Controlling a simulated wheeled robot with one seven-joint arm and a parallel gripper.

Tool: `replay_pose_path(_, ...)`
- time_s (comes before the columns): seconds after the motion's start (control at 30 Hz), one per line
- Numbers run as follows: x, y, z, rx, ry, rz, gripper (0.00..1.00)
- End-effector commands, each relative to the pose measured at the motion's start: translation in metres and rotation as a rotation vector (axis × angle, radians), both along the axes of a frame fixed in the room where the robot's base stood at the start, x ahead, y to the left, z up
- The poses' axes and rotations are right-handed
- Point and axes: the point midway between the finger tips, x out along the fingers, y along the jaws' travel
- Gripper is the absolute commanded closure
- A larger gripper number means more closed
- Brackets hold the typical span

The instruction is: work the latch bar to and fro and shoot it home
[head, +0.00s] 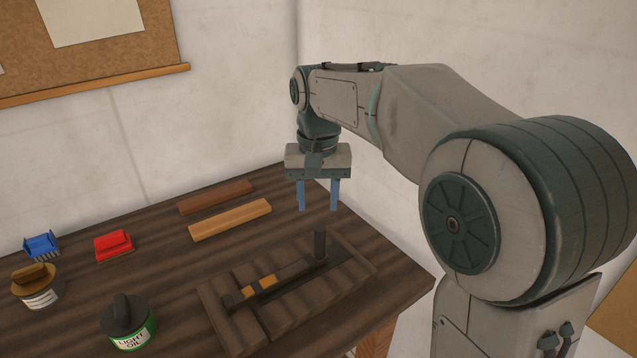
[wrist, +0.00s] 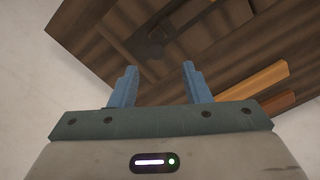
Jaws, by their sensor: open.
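The latch bar (head: 287,279) is a dark bar lying along a slatted wooden board (head: 345,286) on the bench. An upright dark handle (head: 320,246) stands at its right end. An orange-yellow band (head: 258,288) shows near its left end, next to a dark bracket. My gripper (head: 317,208) points down with its two blue fingers apart and empty, above and behind the handle. In the wrist view my gripper (wrist: 158,80) is open, and the dark handle (wrist: 150,47) shows beyond the fingers, apart from them.
Two wooden strips, one dark (head: 215,197) and one light (head: 230,220), lie behind the board. A light oil can (head: 128,322), a brown-lidded tin (head: 36,286), a red brush (head: 114,245) and a blue brush (head: 41,246) stand at left. Walls close the back and right.

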Motion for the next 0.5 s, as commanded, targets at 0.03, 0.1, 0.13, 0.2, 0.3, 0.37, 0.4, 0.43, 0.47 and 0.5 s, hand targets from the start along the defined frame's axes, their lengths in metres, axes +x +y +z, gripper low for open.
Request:
replay_pose_path(0.03, 0.000, 0.000, 0.010, 0.001, -0.003, 0.000, 0.57)
replay_pose_path(0.1, 0.000, 0.000, 0.019, 0.001, -0.001, 0.000, 0.57)
replay_pose_path(0.13, 0.000, 0.000, 0.022, 0.001, -0.002, 0.000, 0.57)
replay_pose_path(0.2, 0.000, 0.000, 0.027, 0.000, 0.000, 0.000, 0.57)
replay_pose_path(0.3, 0.000, 0.000, 0.031, 0.000, 0.000, 0.001, 0.57)
replay_pose_path(0.37, 0.000, 0.000, 0.031, 0.000, 0.000, 0.001, 0.57)
replay_pose_path(0.4, 0.000, 0.000, 0.031, 0.000, 0.000, 0.001, 0.57)
replay_pose_path(0.43, 0.000, 0.000, 0.031, 0.000, 0.000, 0.001, 0.57)
replay_pose_path(0.47, 0.000, 0.000, 0.031, 0.000, 0.000, 0.001, 0.57)
replay_pose_path(0.5, 0.000, 0.000, 0.031, 0.000, 0.000, 0.001, 0.57)
